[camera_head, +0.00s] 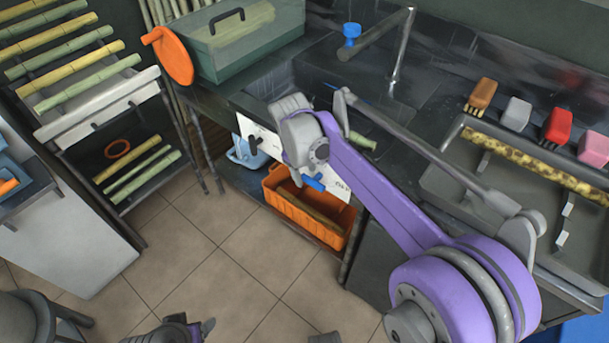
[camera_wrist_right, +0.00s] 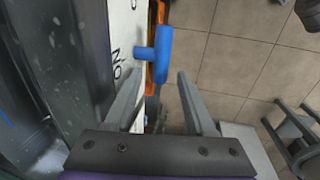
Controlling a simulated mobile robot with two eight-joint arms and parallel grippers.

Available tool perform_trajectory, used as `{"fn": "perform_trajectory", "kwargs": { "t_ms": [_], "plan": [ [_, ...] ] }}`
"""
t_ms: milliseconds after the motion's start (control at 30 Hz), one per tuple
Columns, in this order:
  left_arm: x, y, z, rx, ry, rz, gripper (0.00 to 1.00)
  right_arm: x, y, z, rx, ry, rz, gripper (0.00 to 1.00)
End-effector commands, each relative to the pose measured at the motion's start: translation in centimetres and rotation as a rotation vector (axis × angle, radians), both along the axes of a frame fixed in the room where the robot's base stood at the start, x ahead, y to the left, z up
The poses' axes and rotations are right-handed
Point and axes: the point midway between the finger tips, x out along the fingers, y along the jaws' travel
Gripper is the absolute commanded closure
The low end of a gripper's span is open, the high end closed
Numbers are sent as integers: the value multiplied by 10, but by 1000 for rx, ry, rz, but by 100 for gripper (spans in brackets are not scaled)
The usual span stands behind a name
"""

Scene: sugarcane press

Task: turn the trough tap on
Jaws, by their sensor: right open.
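The trough tap has a blue T-shaped handle (camera_head: 314,183) on a white panel (camera_head: 338,185) at the front of the dark sink counter. In the right wrist view the blue handle (camera_wrist_right: 164,55) stands out from the panel beside black lettering, partly legible as "ON" or "NO". My right gripper (camera_head: 305,163) is above the handle, its fingers mostly hidden by my wrist. In the wrist view its two fingers (camera_wrist_right: 158,90) are apart and empty, with the handle ahead of the gap; I see no contact. My left gripper (camera_head: 190,328) shows only partly at the bottom edge; its jaws are unclear.
An orange crate (camera_head: 290,222) holding cane stands below the panel, with a light blue container (camera_head: 243,153) beside it. A faucet with a blue knob (camera_head: 351,32) rises behind. Brushes and sponges (camera_head: 515,112) lie right. The tiled floor (camera_head: 190,240) is mostly clear.

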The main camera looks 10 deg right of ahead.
Motion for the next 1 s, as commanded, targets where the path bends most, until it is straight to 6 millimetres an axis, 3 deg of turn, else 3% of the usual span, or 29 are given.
{"fn": "perform_trajectory", "kwargs": {
  "t_ms": [133, 433, 733, 1000],
  "plan": [
    [1, 0, -3, 0, 1, 0, 25, 1, -2, -10, 0, 0, -1, 45],
    [1, 0, -3, 0, 1, 0, 25, 1, -2, -11, 0, 0, -1, 47],
    [1, 0, -3, 0, 1, 0, 25, 1, -2, -10, 1, -1, 0, 100],
    [0, 0, -3, 0, 1, 0, 25, 1, -2, -10, 2, -2, 0, 100]
  ]
}}
